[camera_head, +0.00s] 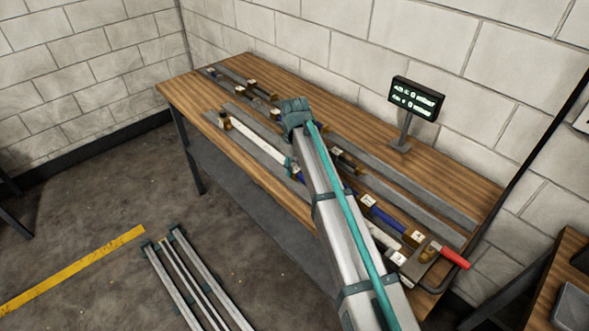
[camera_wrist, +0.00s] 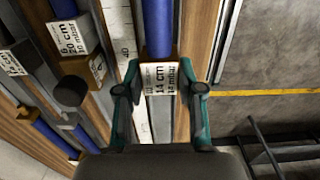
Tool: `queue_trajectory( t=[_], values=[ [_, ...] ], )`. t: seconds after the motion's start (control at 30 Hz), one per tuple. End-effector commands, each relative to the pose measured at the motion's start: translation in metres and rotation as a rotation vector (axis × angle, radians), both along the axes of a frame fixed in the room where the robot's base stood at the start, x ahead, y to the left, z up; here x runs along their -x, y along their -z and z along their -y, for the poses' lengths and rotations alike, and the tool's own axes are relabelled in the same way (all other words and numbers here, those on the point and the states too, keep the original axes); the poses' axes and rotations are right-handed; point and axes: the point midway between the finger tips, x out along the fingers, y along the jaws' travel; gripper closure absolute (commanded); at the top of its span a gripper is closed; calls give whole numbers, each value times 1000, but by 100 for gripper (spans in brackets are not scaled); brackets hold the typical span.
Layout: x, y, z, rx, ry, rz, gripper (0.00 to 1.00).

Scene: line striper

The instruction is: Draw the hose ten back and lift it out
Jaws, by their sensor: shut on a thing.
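In the wrist view the teal fingers of my gripper (camera_wrist: 160,78) are shut on the sides of a labelled block (camera_wrist: 160,70). Its white tag reads about 14 cm; the top line is too blurred to read, so I cannot tell whether it is hose ten. A blue hose (camera_wrist: 158,28) runs from the block away from my gripper. Block and hose lie along a channel next to a white ruler strip (camera_wrist: 125,35); I cannot tell whether they are raised. In the head view my arm hides most of this spot.
More tagged hoses lie nearby, one blue with a 20 cm tag (camera_wrist: 72,38). The wooden bench (camera_head: 180,88) carries grey rails and a green-lit display (camera_head: 416,100) at the back. A red-handled tool (camera_head: 454,257) lies at the right end. Metal rails (camera_head: 190,280) lie below the bench front.

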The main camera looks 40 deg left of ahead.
Motion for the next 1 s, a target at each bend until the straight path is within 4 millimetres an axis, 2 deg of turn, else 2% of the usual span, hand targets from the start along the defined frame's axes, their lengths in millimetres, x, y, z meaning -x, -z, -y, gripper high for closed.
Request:
queue_trajectory(
  t=[0.5,0.87,1.0],
  values=[
    [0,-29,0,-1,0,0,93],
    [0,-31,0,0,0,0,93],
    [-3,-33,8,0,16,0,93]
  ],
)
